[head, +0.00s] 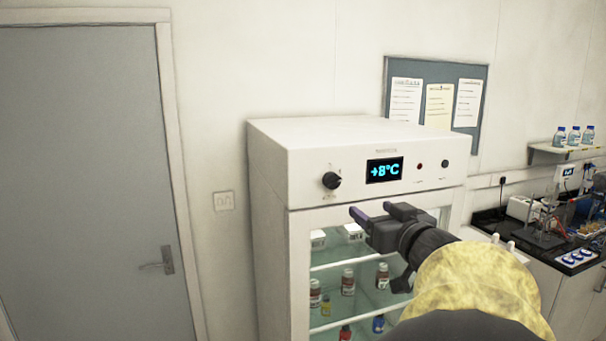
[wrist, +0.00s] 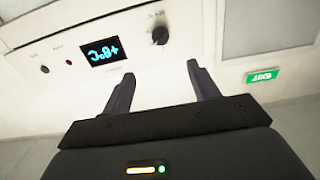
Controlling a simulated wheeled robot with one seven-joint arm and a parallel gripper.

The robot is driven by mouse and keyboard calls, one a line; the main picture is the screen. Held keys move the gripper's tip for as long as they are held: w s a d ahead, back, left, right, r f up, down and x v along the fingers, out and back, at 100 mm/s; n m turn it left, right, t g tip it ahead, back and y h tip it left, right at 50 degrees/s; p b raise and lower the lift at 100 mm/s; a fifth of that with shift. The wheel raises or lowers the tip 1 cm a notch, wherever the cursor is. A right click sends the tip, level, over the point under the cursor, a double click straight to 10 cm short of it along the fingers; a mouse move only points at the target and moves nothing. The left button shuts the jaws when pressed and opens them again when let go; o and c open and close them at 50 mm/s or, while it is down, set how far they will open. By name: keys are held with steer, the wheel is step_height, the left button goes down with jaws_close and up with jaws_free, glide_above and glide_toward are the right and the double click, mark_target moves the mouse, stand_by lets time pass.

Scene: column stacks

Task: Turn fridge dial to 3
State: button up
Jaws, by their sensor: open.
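The white fridge (head: 270,165) stands in the middle of the head view. Its black dial (head: 332,181) is on the left of the top panel; it also shows in the wrist view (wrist: 160,36), where the picture is turned over. Marks by the dial are too small to read. The display (head: 384,170) right of the dial reads about 8°C with a small mark before it. My gripper (head: 364,214) is in front of the fridge, below and right of the dial. In the wrist view its fingers (wrist: 158,82) are apart and empty, with the dial beyond their tips, not touched.
A red light (head: 420,166) and a small black knob (head: 445,163) sit on the panel's right. Bottles (head: 348,282) stand behind the fridge's glass door. A grey door (head: 85,180) is at left, a lab bench (head: 560,250) at right.

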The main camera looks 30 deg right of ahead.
mark_target(336, 185)
steer(key=shift+w, duration=0.1)
steer(key=p+x, duration=0.5)
steer(key=x, duration=1.2)
steer(key=shift+w+a, duration=0.1)
steer(key=shift+w, duration=0.1)
steer(key=shift+c, duration=0.4)
steer(key=c, duration=0.9)
